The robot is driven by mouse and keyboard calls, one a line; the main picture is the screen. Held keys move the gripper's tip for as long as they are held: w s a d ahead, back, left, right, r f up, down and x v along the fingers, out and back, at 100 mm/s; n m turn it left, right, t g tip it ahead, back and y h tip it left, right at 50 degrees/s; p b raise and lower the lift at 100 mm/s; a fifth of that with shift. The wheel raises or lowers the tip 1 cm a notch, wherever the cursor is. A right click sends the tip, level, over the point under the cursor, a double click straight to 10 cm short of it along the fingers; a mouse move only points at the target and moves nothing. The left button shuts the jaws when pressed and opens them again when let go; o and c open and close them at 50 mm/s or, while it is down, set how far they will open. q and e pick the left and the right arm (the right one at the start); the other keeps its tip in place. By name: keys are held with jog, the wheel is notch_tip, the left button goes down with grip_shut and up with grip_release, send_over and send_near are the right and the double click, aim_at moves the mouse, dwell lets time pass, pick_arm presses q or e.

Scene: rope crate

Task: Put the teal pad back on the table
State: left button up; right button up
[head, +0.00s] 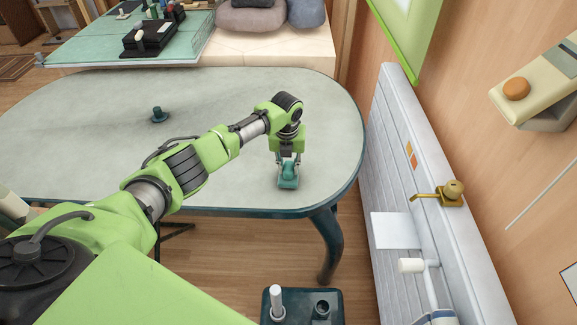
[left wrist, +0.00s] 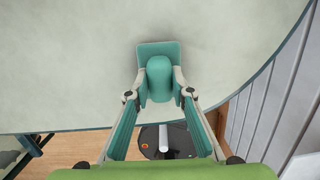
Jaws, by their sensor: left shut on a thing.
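The teal pad (head: 288,182) has a flat plate and a raised, rounded grip. My left gripper (head: 288,166) points down over the near right part of the grey-green oval table (head: 230,105) and is shut on the pad. In the left wrist view, the pad (left wrist: 158,70) sits between the two fingertips (left wrist: 159,97), with table surface around its far side. The pad is at or just above the table, close to its front edge; I cannot tell whether it touches. My right gripper is not in view.
A small dark teal knob-like object (head: 159,115) stands on the table's left half. A white radiator (head: 395,150) with a brass valve (head: 452,192) runs along the right wall. A dark stand (head: 303,308) with a white peg is below the front edge. The table's middle is clear.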

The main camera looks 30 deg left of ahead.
aim_at(288, 170)
pick_arm(q)
jog(key=shift+f+b, duration=0.3)
jog(key=shift+f, duration=0.1)
jog(key=o, duration=1)
jog(key=shift+o, duration=0.2)
notch_tip(288, 170, up, 12)
jog(key=s, duration=0.1)
jog(key=shift+s+d, duration=0.25)
jog(key=shift+s, duration=0.1)
